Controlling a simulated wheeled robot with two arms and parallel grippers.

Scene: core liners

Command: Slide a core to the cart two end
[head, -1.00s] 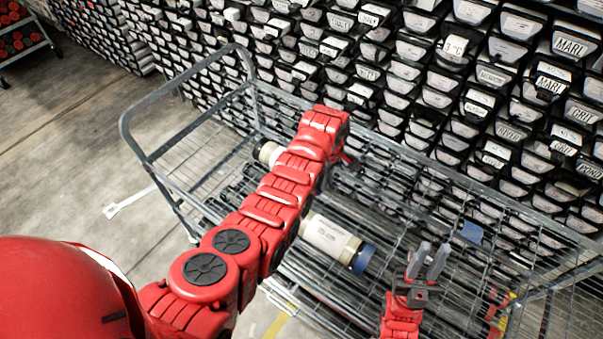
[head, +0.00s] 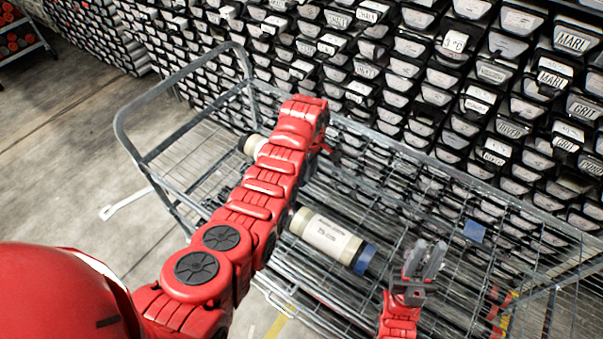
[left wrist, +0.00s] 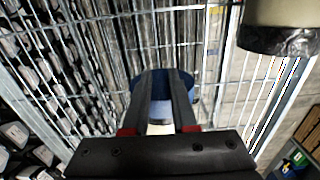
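A cream core (head: 330,236) with a printed label, a dark left end and a blue right end lies on the wire cart (head: 160,152). A second core (head: 253,146) lies further back, mostly hidden behind my left arm. In the left wrist view my left gripper (left wrist: 163,76) reaches down by a blue round end (left wrist: 160,82); contact is unclear. A dark-ended core (left wrist: 282,28) shows at upper right. My right gripper (head: 428,256) is empty, right of the labelled core's blue end, its fingers close together.
A wall of stacked labelled core boxes (head: 455,85) stands close behind the cart. The cart's raised tube handle (head: 122,130) is at left. A blue plate (head: 475,231) is on its right side. Concrete floor (head: 60,150) is open at left.

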